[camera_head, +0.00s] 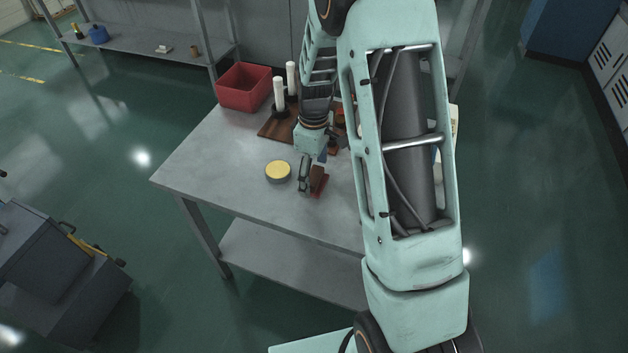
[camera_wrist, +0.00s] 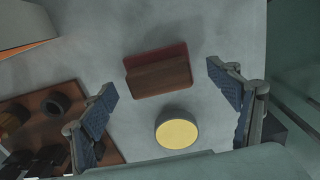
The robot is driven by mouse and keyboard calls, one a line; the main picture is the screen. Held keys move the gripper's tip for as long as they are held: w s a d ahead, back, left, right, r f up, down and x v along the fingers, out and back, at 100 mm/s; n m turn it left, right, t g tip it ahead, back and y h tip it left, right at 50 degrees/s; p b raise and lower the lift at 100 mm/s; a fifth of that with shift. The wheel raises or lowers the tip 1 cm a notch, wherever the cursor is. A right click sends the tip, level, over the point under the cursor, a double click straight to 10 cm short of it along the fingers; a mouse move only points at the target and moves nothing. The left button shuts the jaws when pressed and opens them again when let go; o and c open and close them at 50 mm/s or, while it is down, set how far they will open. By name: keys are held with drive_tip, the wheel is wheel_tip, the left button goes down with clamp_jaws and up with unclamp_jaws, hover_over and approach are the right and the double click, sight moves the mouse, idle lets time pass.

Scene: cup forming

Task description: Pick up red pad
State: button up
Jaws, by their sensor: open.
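The red pad (camera_head: 319,182) lies flat on the grey table near its front edge, partly behind my gripper in the head view. In the wrist view the pad (camera_wrist: 158,72) is a small block with a dark brown face and a red strip along one long side. My gripper (camera_head: 312,168) is open above the table, close to the pad. In the wrist view my gripper (camera_wrist: 161,80) has its two blue-padded fingers spread wide, one on each side of the pad. Nothing is between them in their grip; the pad's height below them is hard to tell.
A round tin with a yellow top (camera_head: 278,171) stands beside the pad; it also shows in the wrist view (camera_wrist: 177,129). A brown board (camera_head: 270,130) with white posts (camera_head: 279,94) and a red bin (camera_head: 243,90) are farther back. The table's left front is clear.

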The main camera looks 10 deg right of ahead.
sight(314, 175)
drive_tip(key=shift+f, duration=0.65)
drive_tip(key=c, duration=1.5)
drive_tip(key=shift+o, duration=0.2)
drive_tip(key=shift+r, duration=0.1)
wheel_tip(314, 175, up, 10)
drive_tip(key=shift+f+p, duration=0.1)
drive_tip(key=shift+p, duration=0.25)
